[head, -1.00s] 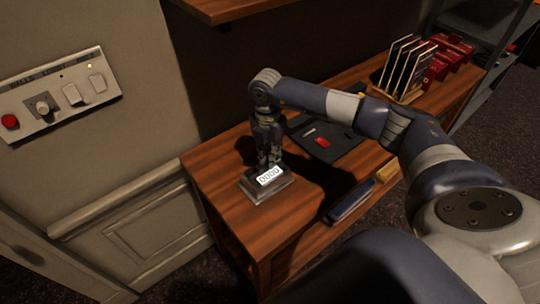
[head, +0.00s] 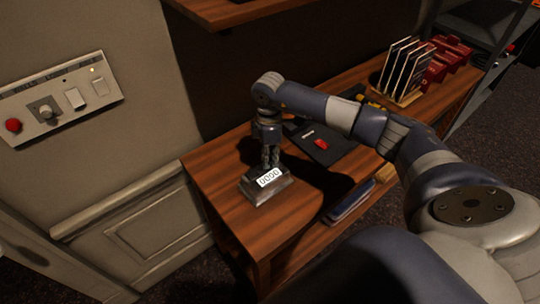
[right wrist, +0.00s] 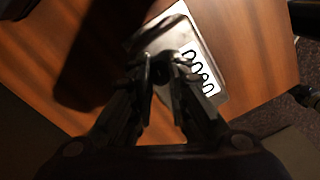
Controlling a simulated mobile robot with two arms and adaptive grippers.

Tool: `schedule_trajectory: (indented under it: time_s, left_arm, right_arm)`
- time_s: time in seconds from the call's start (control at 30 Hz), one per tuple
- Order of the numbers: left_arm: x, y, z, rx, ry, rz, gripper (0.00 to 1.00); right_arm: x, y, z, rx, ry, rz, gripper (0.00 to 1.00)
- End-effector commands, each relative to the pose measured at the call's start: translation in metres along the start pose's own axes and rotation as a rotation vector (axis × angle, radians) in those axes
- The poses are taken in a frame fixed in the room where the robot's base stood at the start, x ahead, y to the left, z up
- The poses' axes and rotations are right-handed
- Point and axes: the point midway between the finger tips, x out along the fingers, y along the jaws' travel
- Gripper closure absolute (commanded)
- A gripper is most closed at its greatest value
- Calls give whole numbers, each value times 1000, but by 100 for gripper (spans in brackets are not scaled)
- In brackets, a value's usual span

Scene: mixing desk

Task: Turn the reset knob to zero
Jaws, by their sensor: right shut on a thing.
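A small grey counter box (head: 256,194) with a sloped face sits on the wooden desk. Its white display (head: 269,178) seems to read 0000, and it also shows in the right wrist view (right wrist: 199,72). My right gripper (head: 271,166) points down at the back of the box. In the right wrist view its fingers (right wrist: 161,78) are closed around a small dark part, the reset knob (right wrist: 163,70), beside the display. The fingers hide most of the knob, so its angle cannot be read. My left gripper is out of view.
The wooden desk (head: 215,178) is clear left of the counter. A dark mat (head: 335,147) with a red object (head: 321,144) lies right of my gripper. A rack of upright plates (head: 400,70) stands farther back. A shelf (head: 235,8) overhangs; a switch panel (head: 55,100) is on the wall.

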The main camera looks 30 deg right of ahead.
Motion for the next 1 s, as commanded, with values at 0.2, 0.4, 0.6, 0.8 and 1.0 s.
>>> schedule_trajectory:
  time_s: [0.2,0.4,0.6,0.8,1.0]
  left_arm:
    - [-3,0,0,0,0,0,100]
    - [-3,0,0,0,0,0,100]
    - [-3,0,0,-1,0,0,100]
    - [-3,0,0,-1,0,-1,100]
    - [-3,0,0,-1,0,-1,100]
  right_arm:
    - [-2,1,-1,69,7,3,100]
    - [-2,1,-1,91,9,4,100]
    - [-2,1,-1,93,10,4,100]
    - [-2,2,-2,92,10,5,73]
    - [-1,1,-1,92,7,3,62]
